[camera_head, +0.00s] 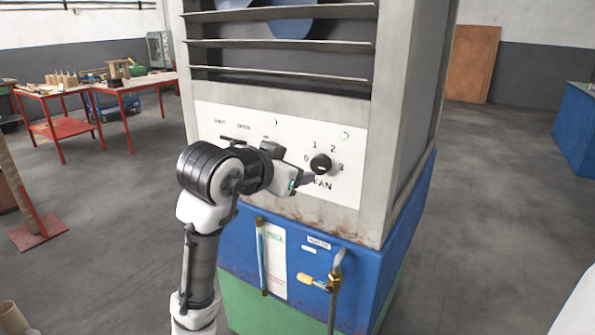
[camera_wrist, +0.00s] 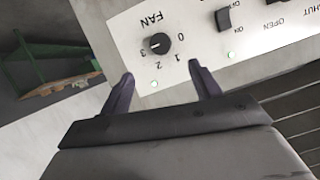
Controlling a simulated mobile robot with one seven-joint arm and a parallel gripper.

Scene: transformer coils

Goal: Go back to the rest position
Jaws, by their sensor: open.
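My gripper (camera_head: 309,180) is in front of the machine's white control panel (camera_head: 228,116), at the end of my bent arm. In the wrist view my gripper (camera_wrist: 161,72) has its two dark fingers spread wide with nothing between them. The black fan knob (camera_head: 320,164), ringed by the numbers 0 to 3, is just beyond the fingertips. The knob also shows in the wrist view (camera_wrist: 159,43), apart from both fingers. My arm and gripper hide part of the panel's middle and lower left in the head view.
The tall machine has a blue lower cabinet (camera_head: 350,262) with a bent pipe and yellow-handled valve (camera_head: 311,281) sticking out below the panel. Red workbenches (camera_head: 128,84) stand at the back left. A blue block (camera_head: 578,125) is at the right. Grey floor (camera_head: 490,200) is open right of the machine.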

